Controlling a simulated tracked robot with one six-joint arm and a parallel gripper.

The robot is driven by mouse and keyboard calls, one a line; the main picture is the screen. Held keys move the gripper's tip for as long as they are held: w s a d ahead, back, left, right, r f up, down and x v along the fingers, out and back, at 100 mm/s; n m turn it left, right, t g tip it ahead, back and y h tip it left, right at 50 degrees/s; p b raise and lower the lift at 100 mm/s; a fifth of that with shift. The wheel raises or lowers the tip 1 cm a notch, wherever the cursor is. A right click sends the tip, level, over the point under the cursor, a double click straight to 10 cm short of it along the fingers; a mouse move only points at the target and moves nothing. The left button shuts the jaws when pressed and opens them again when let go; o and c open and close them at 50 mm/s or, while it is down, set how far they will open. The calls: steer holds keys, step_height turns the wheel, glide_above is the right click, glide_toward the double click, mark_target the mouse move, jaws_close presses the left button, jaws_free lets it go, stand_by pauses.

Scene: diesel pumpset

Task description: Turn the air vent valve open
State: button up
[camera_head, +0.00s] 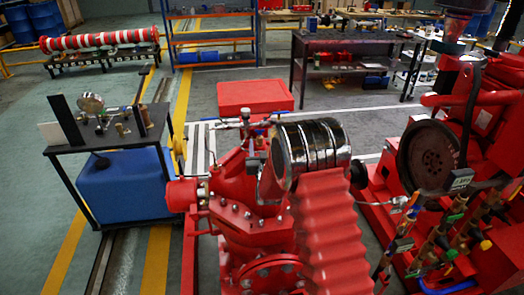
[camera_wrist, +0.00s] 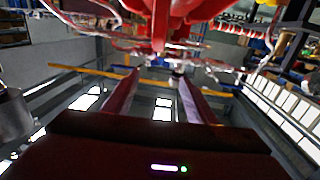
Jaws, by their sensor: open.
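The red pump (camera_head: 240,205) stands in the middle of the head view. Small metal fittings and thin pipework (camera_head: 246,120) sit on its top; the air vent valve appears to be among them, but its handle and position are too small to tell. In the wrist view, my gripper (camera_wrist: 156,74) has its two dark red fingers spread apart with a gap between them. Red machinery and thin pipes (camera_wrist: 165,25) show at the top of that view, beyond the fingertips. A small fitting (camera_wrist: 178,72) shows near the right fingertip; I cannot tell whether they touch.
A chrome ribbed cylinder (camera_head: 312,147) and a red corrugated cover (camera_head: 333,225) adjoin the pump. The red engine (camera_head: 480,120) with its dark wheel (camera_head: 430,155) is at right. A blue tank (camera_head: 125,185) under a dark stand is at left. Striped floor lies behind the tank.

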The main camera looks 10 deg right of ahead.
steer(key=s, duration=0.3)
steer(key=shift+a, duration=0.15)
steer(key=s+r+g+y, duration=0.2)
steer(key=s+r+g, duration=0.4)
steer(key=s+r, duration=0.85)
steer(key=s+d+n+g, duration=0.1)
steer(key=s+g, duration=0.5)
steer(key=s, duration=2.8)
